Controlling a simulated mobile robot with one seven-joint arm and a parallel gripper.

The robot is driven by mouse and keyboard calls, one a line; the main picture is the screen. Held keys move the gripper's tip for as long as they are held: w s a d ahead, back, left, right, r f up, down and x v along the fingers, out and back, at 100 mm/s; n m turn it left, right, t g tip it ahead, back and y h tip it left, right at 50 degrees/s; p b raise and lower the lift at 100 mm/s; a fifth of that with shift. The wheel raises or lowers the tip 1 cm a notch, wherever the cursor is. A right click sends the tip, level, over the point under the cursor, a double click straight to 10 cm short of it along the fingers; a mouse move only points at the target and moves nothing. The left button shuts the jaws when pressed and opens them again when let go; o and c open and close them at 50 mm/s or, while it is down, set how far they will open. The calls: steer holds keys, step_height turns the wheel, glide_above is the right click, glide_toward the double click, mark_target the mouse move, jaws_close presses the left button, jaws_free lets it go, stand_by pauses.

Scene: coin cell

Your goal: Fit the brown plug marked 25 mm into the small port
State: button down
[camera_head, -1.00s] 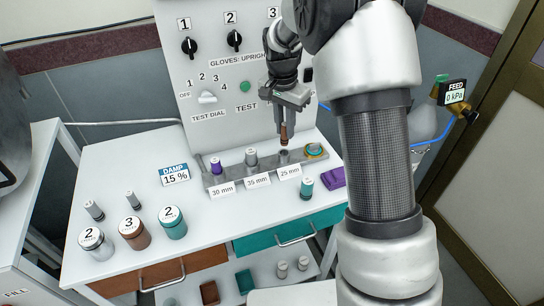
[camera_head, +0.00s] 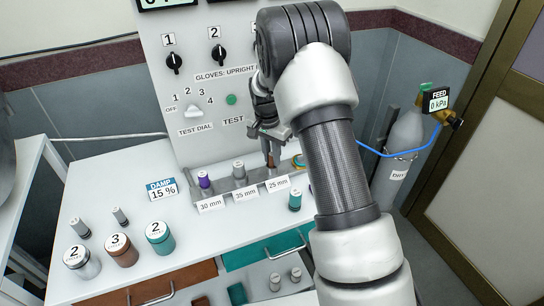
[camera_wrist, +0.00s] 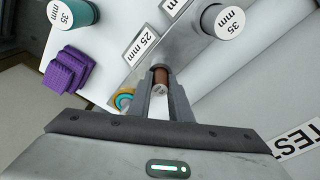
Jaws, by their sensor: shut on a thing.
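My gripper (camera_head: 271,150) is shut on the brown plug (camera_head: 271,160), which stands roughly upright at the bar behind the 25 mm label (camera_head: 278,184). In the wrist view the brown plug (camera_wrist: 161,78) is between the two fingers, beside the 25 mm label (camera_wrist: 143,46). The small port is hidden under the plug and fingers. The plug's lower end is at or very near the port; I cannot tell how deep it sits.
A teal 35 mm plug (camera_head: 295,200) stands on the table in front of the bar. A purple folded cloth (camera_wrist: 66,72) and a teal-and-yellow ring (camera_wrist: 123,98) are near the gripper. Several jars, one brown (camera_head: 122,251), stand front left. The test panel (camera_head: 190,140) rises behind.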

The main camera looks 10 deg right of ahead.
steer(key=c, duration=2)
jaws_free()
steer(key=shift+f, duration=0.15)
steer(key=shift+c, duration=0.2)
steer(key=o, duration=0.4)
steer(key=shift+r, duration=0.2)
